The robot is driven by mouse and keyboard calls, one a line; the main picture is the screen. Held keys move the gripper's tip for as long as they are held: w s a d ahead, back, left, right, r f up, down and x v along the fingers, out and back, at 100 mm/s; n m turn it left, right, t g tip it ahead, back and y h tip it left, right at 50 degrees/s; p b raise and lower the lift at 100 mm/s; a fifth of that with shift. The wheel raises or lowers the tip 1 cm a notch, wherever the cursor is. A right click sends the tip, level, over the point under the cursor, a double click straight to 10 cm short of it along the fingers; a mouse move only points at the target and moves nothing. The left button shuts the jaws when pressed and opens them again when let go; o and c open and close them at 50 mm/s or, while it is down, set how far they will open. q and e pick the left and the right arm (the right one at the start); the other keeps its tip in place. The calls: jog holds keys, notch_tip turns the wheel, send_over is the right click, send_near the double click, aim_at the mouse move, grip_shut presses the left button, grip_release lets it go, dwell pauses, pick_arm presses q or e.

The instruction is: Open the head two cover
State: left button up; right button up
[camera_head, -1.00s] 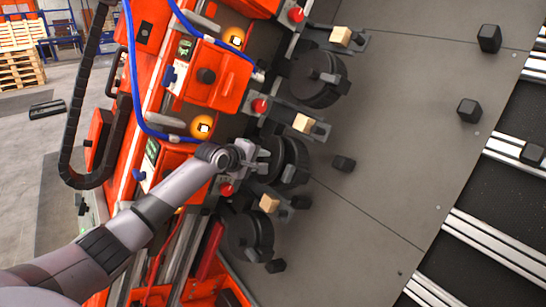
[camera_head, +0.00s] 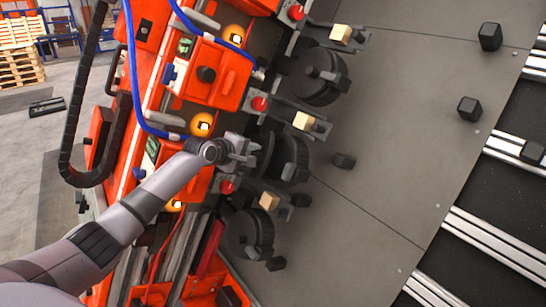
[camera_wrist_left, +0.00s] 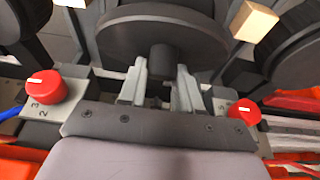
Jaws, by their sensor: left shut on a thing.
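A dark round cover (camera_head: 292,158) sits on the middle head of the orange machine, between two similar dark round covers. My left gripper (camera_head: 246,151) is at this cover's left side in the head view. In the left wrist view, the cover (camera_wrist_left: 165,28) spans the top middle, with a short dark stub (camera_wrist_left: 162,58) projecting from it. My left gripper's pale fingers (camera_wrist_left: 159,85) stand on either side of the stub and are shut on it. The fingers partly hide the stub's near end. My right gripper is not in view.
Red knobs flank the gripper in the wrist view, one at left (camera_wrist_left: 43,86) and one at right (camera_wrist_left: 244,112). Pale wooden blocks (camera_head: 303,121) sit on brackets beside the covers. Blue hoses (camera_head: 131,75) run along the machine. The grey plate (camera_head: 400,130) at right is mostly clear, with several dark blocks.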

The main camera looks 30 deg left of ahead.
pick_arm(q)
jog(key=shift+a+r, duration=0.25)
jog(key=shift+a, duration=0.05)
